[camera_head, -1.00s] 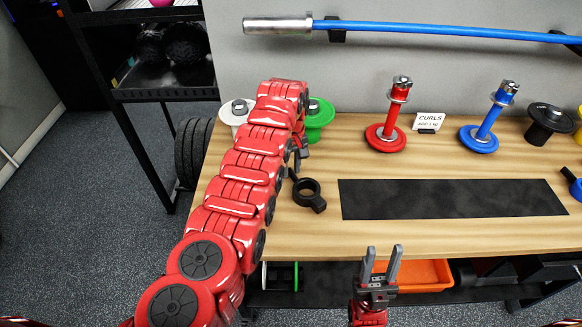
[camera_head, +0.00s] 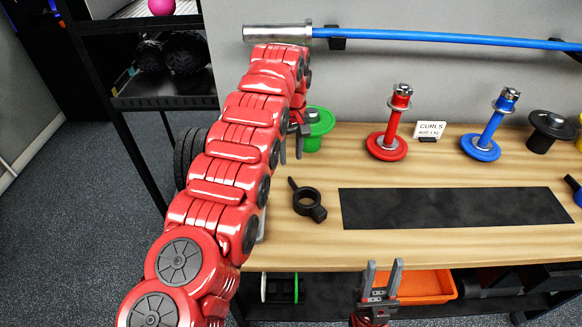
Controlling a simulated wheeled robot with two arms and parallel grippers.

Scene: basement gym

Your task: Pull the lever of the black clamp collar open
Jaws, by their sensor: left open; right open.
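The black clamp collar (camera_head: 306,201) lies on the wooden bench, left of the black mat. It is a ring with a thin lever pointing up and left and a thicker block at its lower right. My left gripper (camera_head: 291,149) is above the bench, beyond the collar and up-left of it in the picture. Its fingers are open, point down and hold nothing; the arm hides part of it. My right gripper (camera_head: 382,280) is open and empty, fingers up, in front of the bench's front edge.
The black mat (camera_head: 455,208) is bare. Red (camera_head: 388,142) and blue (camera_head: 482,142) dumbbell handles stand behind it, with a CURLS sign (camera_head: 429,130) between them. A green plate (camera_head: 318,127) stands near my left gripper. An orange bin (camera_head: 424,287) sits on the lower shelf.

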